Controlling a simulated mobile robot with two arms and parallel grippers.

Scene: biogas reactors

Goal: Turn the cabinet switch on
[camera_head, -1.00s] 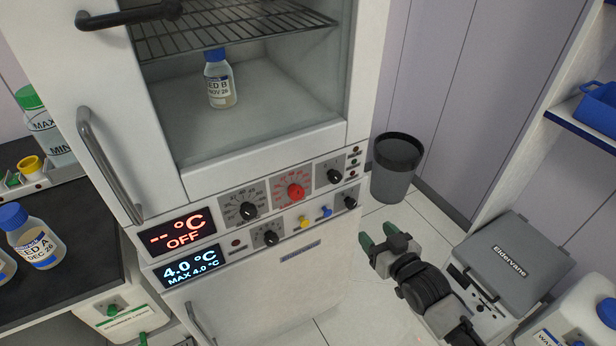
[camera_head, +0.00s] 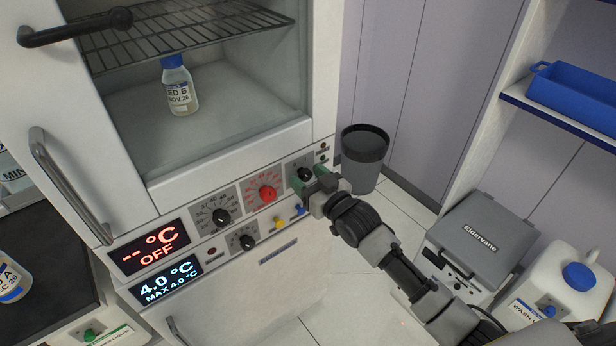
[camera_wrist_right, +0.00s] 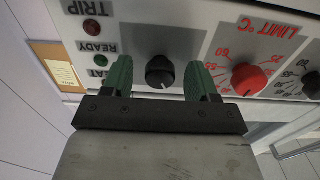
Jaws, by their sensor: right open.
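The cabinet (camera_head: 230,163) is a white unit with a control panel below its glass door. Its upper display (camera_head: 151,248) reads "-- °C OFF" in red. The black switch knob (camera_wrist_right: 160,72) sits at the right end of the panel's upper row; it also shows in the head view (camera_head: 305,174), partly beside my gripper. My right gripper (camera_head: 315,186) is at the panel in front of this knob. In the right wrist view its green fingers (camera_wrist_right: 160,80) are open, one on each side of the knob, with gaps showing. My left gripper is not in view.
A red limit dial (camera_wrist_right: 249,80) is close beside the right gripper. Blue and yellow knobs (camera_head: 278,222) sit below. A dark bin (camera_head: 363,158), a grey Eldervane box (camera_head: 471,240) and a white wash container (camera_head: 572,275) stand to the right. A bottle (camera_head: 179,88) stands inside the cabinet.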

